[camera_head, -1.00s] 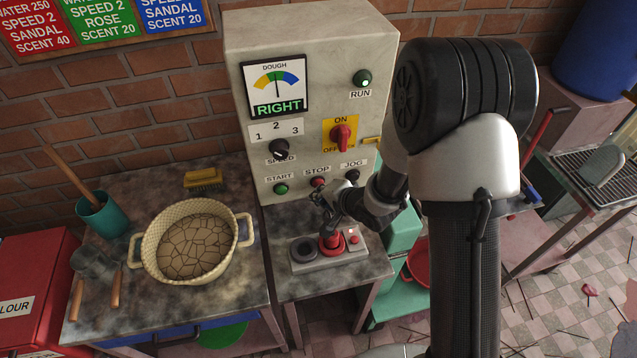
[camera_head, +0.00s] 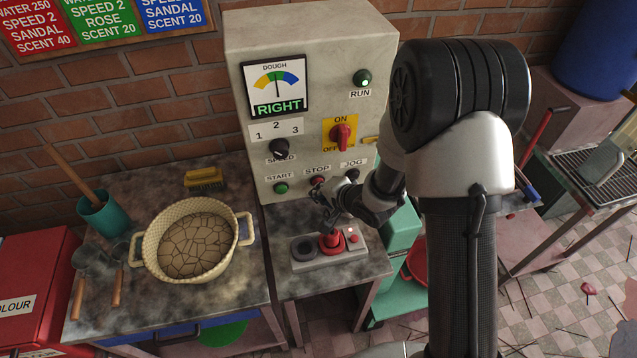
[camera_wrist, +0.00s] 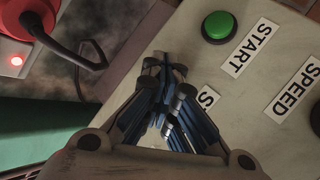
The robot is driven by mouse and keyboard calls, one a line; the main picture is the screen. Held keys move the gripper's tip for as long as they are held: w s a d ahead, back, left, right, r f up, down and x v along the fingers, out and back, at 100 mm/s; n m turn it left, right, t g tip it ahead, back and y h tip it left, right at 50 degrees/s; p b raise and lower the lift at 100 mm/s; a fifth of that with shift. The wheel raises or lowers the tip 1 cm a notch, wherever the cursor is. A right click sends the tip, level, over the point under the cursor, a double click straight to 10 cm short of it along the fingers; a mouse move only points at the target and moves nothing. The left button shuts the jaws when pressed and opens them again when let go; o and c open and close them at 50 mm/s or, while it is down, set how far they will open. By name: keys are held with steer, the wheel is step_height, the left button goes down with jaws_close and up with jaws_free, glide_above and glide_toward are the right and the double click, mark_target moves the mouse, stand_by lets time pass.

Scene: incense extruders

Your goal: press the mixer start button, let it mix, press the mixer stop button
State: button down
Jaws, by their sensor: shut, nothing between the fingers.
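The mixer control panel (camera_head: 300,130) is a pale upright cabinet. Its green START button (camera_head: 281,188) shows uncovered, and also in the wrist view (camera_wrist: 217,27). The red STOP button (camera_head: 318,181) sits to its right; in the wrist view my fingers hide it and cover part of its label. The green RUN lamp (camera_head: 362,78) has a bright centre. The dough dial (camera_head: 275,87) reads RIGHT. My gripper (camera_head: 322,197) is shut and empty, just in front of and below STOP. In the wrist view its fingertips (camera_wrist: 164,62) meet; I cannot tell whether they touch the panel.
A grey socket box (camera_head: 304,262) with a red plug (camera_head: 331,242) stands below my gripper. A red ON/OFF switch (camera_head: 341,138) and a speed knob (camera_head: 279,149) are above. A cream tub of cracked dough (camera_head: 195,245) stands on the left table.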

steer(key=shift+w, duration=0.2)
steer(key=shift+s, duration=0.1)
steer(key=shift+s+d, duration=0.25)
steer(key=shift+s, duration=0.55)
steer(key=shift+s, duration=0.1)
steer(key=s, duration=0.2)
steer(key=s+d, duration=0.1)
steer(key=s, duration=0.1)
steer(key=shift+s+d, duration=0.2)
steer(key=shift+s, duration=0.1)
stand_by(0.4)
